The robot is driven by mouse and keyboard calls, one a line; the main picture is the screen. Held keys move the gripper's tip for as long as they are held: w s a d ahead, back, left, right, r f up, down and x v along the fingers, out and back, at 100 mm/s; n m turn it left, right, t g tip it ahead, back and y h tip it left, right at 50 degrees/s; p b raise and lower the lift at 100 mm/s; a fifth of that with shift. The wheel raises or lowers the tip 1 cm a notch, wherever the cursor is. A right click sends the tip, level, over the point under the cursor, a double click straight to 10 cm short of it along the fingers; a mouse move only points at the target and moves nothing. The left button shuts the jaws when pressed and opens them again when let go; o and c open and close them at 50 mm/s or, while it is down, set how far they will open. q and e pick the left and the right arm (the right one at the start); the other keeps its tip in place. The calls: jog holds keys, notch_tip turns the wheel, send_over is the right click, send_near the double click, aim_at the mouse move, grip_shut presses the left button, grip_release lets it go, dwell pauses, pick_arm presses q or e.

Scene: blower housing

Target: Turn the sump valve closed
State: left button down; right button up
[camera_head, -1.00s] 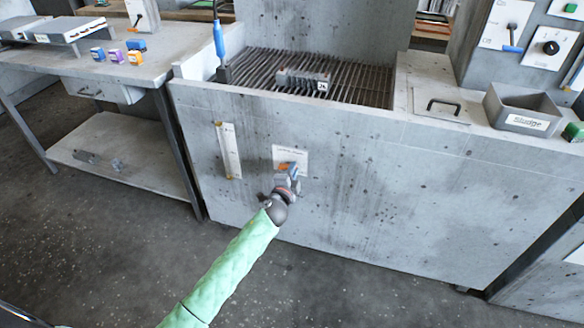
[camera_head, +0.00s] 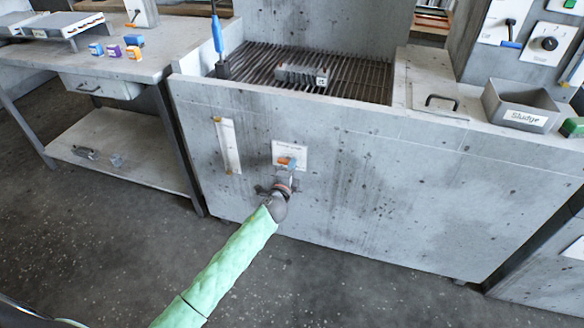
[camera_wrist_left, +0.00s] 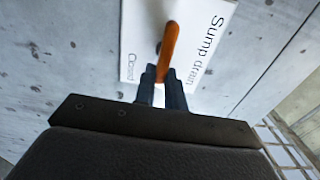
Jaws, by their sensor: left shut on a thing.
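The sump valve has an orange handle (camera_head: 285,160) in front of a white label plate (camera_head: 302,154) on the front of the concrete tank. The orange handle (camera_wrist_left: 170,42) runs up from between my fingertips there. My left gripper (camera_head: 289,168) reaches the valve from below and is shut on the handle; it also shows in the left wrist view (camera_wrist_left: 162,82). The fingers hide the handle's lower end. My right gripper is out of view.
The tank (camera_head: 400,185) carries a grate (camera_head: 262,62) with a grey part (camera_head: 302,76) and a blue-handled brush (camera_head: 217,40). A gauge strip (camera_head: 228,146) is left of the valve. A Sludge bin (camera_head: 522,105) stands right, a workbench (camera_head: 110,65) left.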

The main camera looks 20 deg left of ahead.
pick_arm(q)
jog(key=c, duration=1.5)
grip_release()
jog(key=shift+d, duration=0.1)
jog(key=shift+o, duration=0.2)
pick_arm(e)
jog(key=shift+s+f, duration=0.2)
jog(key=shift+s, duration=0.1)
